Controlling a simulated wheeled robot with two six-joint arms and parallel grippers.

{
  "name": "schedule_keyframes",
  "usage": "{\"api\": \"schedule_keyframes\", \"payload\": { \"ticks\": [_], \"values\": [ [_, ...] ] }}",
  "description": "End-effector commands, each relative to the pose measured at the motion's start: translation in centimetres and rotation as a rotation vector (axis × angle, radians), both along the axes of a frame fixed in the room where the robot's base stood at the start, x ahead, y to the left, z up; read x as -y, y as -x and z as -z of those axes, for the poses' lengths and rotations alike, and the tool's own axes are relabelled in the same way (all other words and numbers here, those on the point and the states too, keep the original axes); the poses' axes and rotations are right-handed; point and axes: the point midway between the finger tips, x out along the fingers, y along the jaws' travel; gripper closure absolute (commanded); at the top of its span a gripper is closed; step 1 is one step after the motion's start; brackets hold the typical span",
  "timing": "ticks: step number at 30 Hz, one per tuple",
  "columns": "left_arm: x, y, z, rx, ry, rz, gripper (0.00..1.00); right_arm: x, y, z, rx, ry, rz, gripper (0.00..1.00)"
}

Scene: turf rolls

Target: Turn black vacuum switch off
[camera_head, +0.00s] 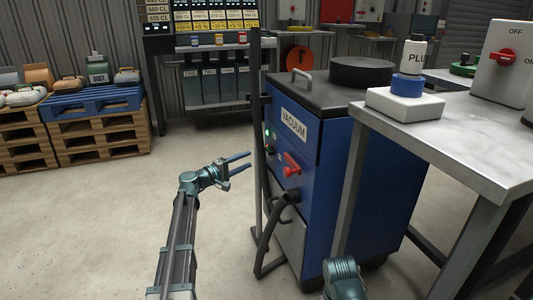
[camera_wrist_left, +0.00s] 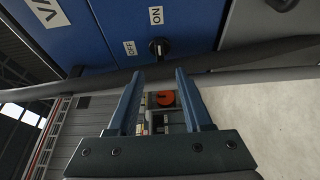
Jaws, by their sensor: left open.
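The blue vacuum machine (camera_head: 345,165) stands right of centre in the head view, with a VACUUM label and a red switch (camera_head: 291,165) on its front. In the left wrist view, a black switch (camera_wrist_left: 159,47) sits on the blue panel between an OFF label (camera_wrist_left: 130,48) and an ON label (camera_wrist_left: 156,16). Its exact pointing is too small to tell. My left gripper (camera_head: 248,161) is open and empty, left of the machine's front and apart from it. In the wrist view its fingers (camera_wrist_left: 158,74) point toward the switch.
A grey upright post (camera_head: 257,150) stands between my left gripper and the machine. A dark bar or hose (camera_wrist_left: 235,60) crosses just below the switch in the wrist view. A metal table (camera_head: 450,135) stands at right.

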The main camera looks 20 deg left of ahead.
Motion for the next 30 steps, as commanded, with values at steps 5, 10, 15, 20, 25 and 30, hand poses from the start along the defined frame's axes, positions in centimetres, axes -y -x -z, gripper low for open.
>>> {"api": "schedule_keyframes", "payload": {
  "ticks": [5, 10, 15, 20, 25, 30],
  "values": [
    [2.1, -3.5, 0.0, -0.001, -0.001, 0.003, 0.50, 0.0, 0.0, 0.0, 0.000, 0.000, 0.000, 0.50],
    [3.8, -6.1, 0.0, -0.001, -0.001, 0.002, 0.50, 0.0, 0.0, 0.0, 0.000, 0.000, 0.000, 0.50],
    [5.0, -7.8, 0.0, -0.001, -0.001, 0.001, 0.50, 0.0, 0.0, 0.0, 0.000, 0.000, 0.000, 0.50],
    [5.6, -8.5, 0.0, 0.000, -0.001, 0.001, 0.50, 0.0, 0.0, 0.0, 0.000, 0.000, 0.000, 0.50],
    [5.8, -8.7, 0.0, 0.000, -0.001, 0.001, 0.50, 0.0, 0.0, 0.0, 0.000, 0.000, 0.000, 0.50],
    [5.8, -8.6, 0.0, 0.000, -0.001, 0.001, 0.50, 0.0, 0.0, 0.0, 0.000, 0.000, 0.000, 0.50]
  ]
}}
